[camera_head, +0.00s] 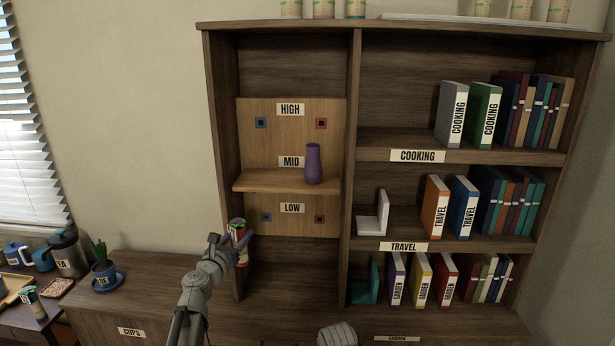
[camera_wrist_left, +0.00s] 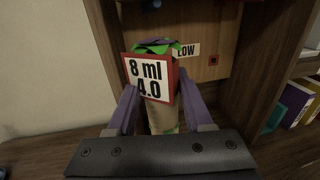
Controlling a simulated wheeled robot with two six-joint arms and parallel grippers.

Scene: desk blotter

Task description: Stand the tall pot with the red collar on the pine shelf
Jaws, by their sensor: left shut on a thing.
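The tall pot with the red collar (camera_head: 237,226) is in my left gripper (camera_head: 240,240), in front of the left upright of the bookcase. In the left wrist view the pot (camera_wrist_left: 162,115) is roughly upright, with a pale body, green leaves on top and a red-edged label reading "8 ml 4.0". The purple fingers of my left gripper (camera_wrist_left: 163,112) are shut on it from both sides. The pine shelf (camera_head: 265,182) juts from a light wood panel, at the MID label. A purple vase (camera_head: 313,165) stands on its right part. My right gripper is not visible.
The left part of the pine shelf is clear. HIGH (camera_head: 290,109) and LOW (camera_head: 292,208) labels mark the panel (camera_head: 270,135). A similar small pot (camera_head: 32,302) and a plant in a blue pot (camera_head: 104,272) are at the left.

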